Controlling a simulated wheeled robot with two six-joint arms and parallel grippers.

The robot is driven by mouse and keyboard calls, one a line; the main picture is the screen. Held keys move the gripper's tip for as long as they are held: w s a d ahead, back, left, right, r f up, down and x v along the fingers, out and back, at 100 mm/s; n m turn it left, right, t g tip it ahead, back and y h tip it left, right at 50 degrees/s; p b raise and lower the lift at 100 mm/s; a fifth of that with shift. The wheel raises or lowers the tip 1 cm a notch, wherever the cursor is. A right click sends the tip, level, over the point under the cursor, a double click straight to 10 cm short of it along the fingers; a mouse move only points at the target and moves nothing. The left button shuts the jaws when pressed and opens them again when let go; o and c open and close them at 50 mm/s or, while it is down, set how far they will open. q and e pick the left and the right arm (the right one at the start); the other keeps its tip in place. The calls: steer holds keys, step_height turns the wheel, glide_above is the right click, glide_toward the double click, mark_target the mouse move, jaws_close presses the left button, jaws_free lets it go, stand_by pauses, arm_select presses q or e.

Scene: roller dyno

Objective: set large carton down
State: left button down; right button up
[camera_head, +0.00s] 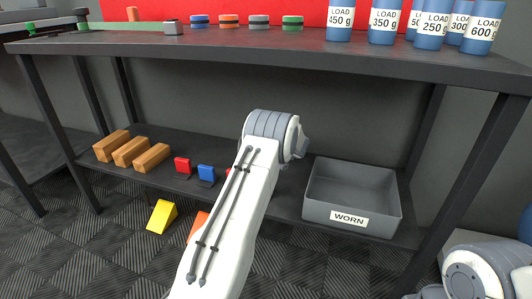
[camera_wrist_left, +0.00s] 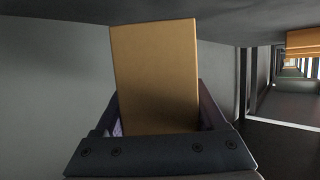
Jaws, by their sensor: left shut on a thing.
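A plain tan carton (camera_wrist_left: 155,70) stands between the fingers of my left gripper (camera_wrist_left: 158,112) in the left wrist view. The gripper is shut on its lower part, with a dark finger on each side. The carton's far end reaches up to a dark slab at the top of that view; I cannot tell whether they touch. In the head view my left arm reaches over the lower shelf under the bench, and its wrist hides the gripper and the carton. My right gripper is out of view.
The lower shelf (camera_head: 290,205) holds several blocks (camera_head: 131,151) and a grey bin marked WORN (camera_head: 348,218). A yellow wedge (camera_head: 161,216) lies on the floor. The bench top (camera_head: 250,42) overhangs the shelf and carries load cylinders (camera_head: 385,22) and coloured discs (camera_head: 229,21).

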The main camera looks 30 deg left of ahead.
arm_select(q)
step_height(320, 180, down, 4)
steer(key=b, duration=0.3)
steer(key=shift+r, duration=0.2)
jaws_free()
steer(key=shift+d+f, duration=0.1)
steer(key=shift+f, duration=0.15)
steer(key=shift+r, duration=0.2)
steer(key=p+v, duration=0.4)
steer(key=v, duration=0.2)
steer(key=shift+d+r, duration=0.1)
steer(key=shift+r, duration=0.15)
steer(key=shift+s+d+p, duration=0.3)
steer(key=shift+s+d, duration=0.05)
steer(key=shift+d, duration=0.1)
